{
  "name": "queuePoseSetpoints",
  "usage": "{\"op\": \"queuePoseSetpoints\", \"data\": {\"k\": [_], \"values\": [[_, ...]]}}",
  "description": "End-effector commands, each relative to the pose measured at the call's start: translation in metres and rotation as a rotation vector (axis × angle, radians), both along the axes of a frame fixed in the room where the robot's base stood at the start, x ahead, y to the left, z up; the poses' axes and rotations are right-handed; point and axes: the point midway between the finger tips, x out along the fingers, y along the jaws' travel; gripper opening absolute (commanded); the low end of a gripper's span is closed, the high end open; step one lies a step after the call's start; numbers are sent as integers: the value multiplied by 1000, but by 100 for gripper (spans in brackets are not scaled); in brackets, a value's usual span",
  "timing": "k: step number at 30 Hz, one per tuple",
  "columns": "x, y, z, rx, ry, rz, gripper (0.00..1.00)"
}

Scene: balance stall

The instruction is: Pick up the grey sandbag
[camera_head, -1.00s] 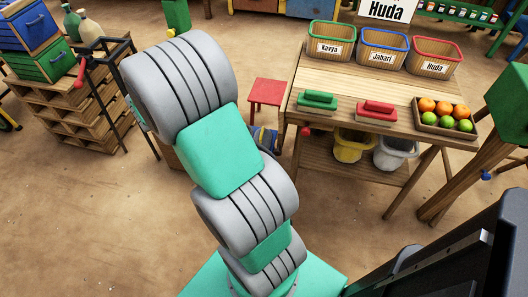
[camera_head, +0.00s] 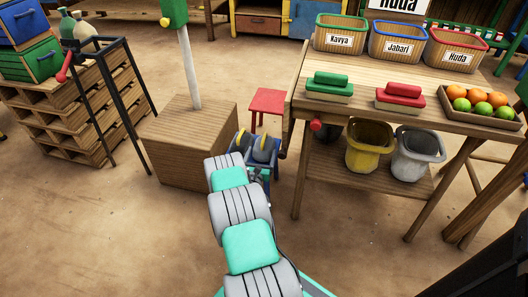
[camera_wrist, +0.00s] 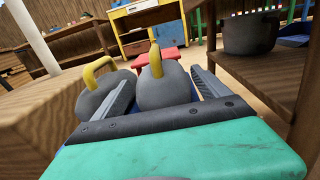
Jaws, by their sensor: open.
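Two rounded grey sandbags with yellow loop handles sit side by side in the wrist view. The right sandbag (camera_wrist: 166,88) lies between my gripper's (camera_wrist: 160,82) two spread fingers, with its handle standing up. The left sandbag (camera_wrist: 98,98) is outside the left finger, which partly hides it. In the head view the sandbags (camera_head: 264,147) sit in a low blue holder (camera_head: 275,164) on the floor, with my gripper (camera_head: 256,172) at its near side. My gripper is open. I cannot tell whether a finger touches a bag.
A wooden block (camera_head: 185,145) with a white post stands close on the left. A wooden table (camera_head: 375,100) stands on the right, with a yellow bucket (camera_head: 368,150) and a grey bucket (camera_head: 415,158) on its lower shelf. A red stool (camera_head: 267,103) is behind the holder.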

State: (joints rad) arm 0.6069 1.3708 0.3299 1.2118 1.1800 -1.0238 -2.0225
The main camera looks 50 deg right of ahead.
Motion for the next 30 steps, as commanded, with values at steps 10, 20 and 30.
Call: {"op": "queuePoseSetpoints", "data": {"k": [10,20,30], "values": [[22,-47,1,1,-4,-1,85],[26,-52,4,2,-1,1,81],[26,-52,4,2,-1,1,53]]}}
